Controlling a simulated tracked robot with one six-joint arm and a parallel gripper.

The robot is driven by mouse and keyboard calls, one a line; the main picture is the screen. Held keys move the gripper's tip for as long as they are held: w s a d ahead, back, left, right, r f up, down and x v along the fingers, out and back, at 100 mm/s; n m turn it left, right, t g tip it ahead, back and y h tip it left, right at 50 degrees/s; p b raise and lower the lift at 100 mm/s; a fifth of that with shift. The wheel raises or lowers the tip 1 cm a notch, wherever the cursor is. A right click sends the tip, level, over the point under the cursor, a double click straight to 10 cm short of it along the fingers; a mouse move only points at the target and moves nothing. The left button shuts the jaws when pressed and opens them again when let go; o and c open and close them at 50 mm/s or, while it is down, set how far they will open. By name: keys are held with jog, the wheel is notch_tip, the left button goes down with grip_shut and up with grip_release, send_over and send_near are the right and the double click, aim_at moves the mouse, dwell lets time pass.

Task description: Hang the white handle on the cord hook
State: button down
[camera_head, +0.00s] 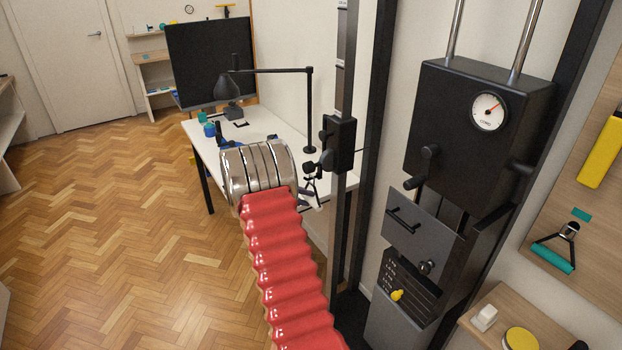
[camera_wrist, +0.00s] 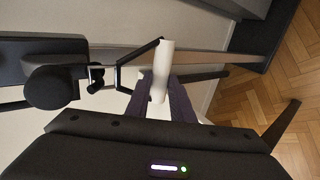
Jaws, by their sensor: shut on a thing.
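The white handle (camera_wrist: 162,70) is a short cylinder with a black triangular strap frame, seen in the wrist view. My gripper (camera_wrist: 161,92) is shut on the cylinder between its two dark purple fingers. The strap points left, its narrow end close beside the black cord hook (camera_wrist: 96,78); I cannot tell whether it is looped on it. In the head view the cord hook (camera_head: 311,170) is a small dark piece left of the carriage on the upright. There my gripper is largely hidden behind my arm's metal end, with only a little of the handle and strap showing below the hook.
The black carriage (camera_head: 339,145) sits on the metal upright. A white desk (camera_head: 262,124) with a lamp and monitor stands behind. The black weight-machine housing (camera_head: 478,120) is at the right. A teal handle (camera_head: 552,258) lies against the right board. Parquet floor at left is clear.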

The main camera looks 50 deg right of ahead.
jog(key=c, duration=1.5)
grip_release()
jog(key=shift+o, duration=0.2)
jog(key=v, duration=1.3)
jog(key=shift+a+r, duration=0.2)
jog(key=shift+a, duration=0.1)
jog(key=shift+w, duration=0.15)
